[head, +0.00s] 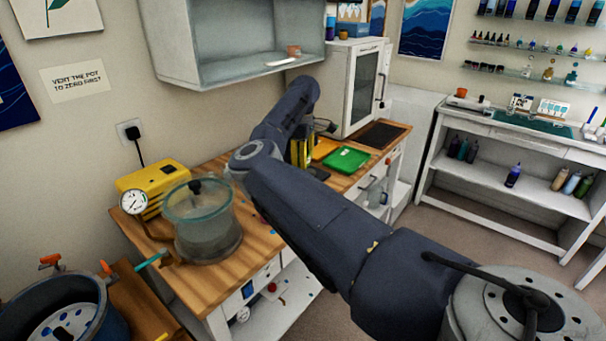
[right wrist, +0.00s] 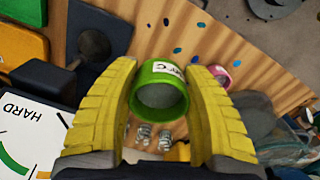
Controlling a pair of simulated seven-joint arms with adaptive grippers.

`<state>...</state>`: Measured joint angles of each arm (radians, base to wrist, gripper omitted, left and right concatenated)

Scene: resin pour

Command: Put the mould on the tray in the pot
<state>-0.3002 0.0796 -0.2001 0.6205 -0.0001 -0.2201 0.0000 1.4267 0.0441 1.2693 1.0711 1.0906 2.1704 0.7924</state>
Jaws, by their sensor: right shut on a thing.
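My right gripper (head: 302,151) has yellow fingers and is over the far part of the wooden bench. In the right wrist view it is shut on a round green cup (right wrist: 160,92) with a white label ending in "C" and a grey inside. I cannot tell whether this cup is the mould. A dark blue pot (head: 97,325) with orange clamp handles stands open at the lower left of the head view, partly cut off. Inside it lies a white tray (head: 70,318) with dark spots or holes. My left gripper is not in view.
A glass chamber (head: 205,232) with a lid stands on the bench (head: 262,252), beside a yellow pump (head: 150,184) and a gauge (head: 133,202). Green (head: 347,160) and orange (head: 324,149) mats lie beyond my right arm. A white cabinet (head: 352,85) stands behind.

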